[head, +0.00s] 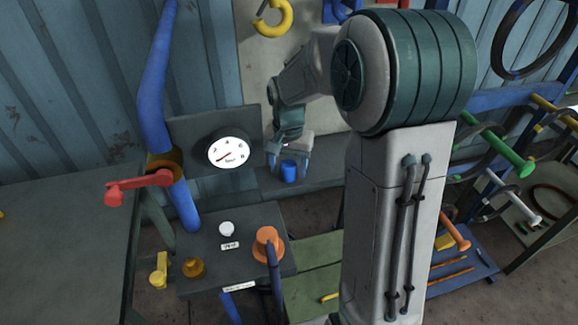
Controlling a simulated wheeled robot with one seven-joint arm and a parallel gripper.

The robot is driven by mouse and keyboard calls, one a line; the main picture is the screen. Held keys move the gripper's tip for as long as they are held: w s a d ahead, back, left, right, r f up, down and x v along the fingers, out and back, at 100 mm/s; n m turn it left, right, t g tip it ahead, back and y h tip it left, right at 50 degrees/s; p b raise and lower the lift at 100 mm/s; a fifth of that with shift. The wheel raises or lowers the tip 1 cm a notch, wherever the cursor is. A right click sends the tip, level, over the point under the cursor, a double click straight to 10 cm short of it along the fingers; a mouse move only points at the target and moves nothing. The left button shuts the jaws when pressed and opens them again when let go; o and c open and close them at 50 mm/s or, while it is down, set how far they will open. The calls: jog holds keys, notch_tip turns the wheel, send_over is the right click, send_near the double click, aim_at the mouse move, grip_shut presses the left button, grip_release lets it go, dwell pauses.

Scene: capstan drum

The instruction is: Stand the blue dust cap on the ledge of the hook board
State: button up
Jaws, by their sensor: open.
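The blue dust cap (289,172) is a small cylinder, upright, and appears to stand on the dark ledge (325,178) at the foot of the pale hook board (262,72). My gripper (289,168) is over the cap, pointing down, with one finger on each side of it. The fingers are open; whether either one touches the cap is too small to tell. My arm hides the right part of the board and ledge.
A round gauge (229,152) on a dark panel stands just left of my gripper. A red crank handle (138,186) and blue post are further left. A dark stand (205,262) with an orange knob (267,244) is in front. A yellow hook (273,18) hangs above.

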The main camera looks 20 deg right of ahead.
aim_at(288, 163)
notch_tip(288, 163, up, 12)
jog(key=shift+f, duration=0.2)
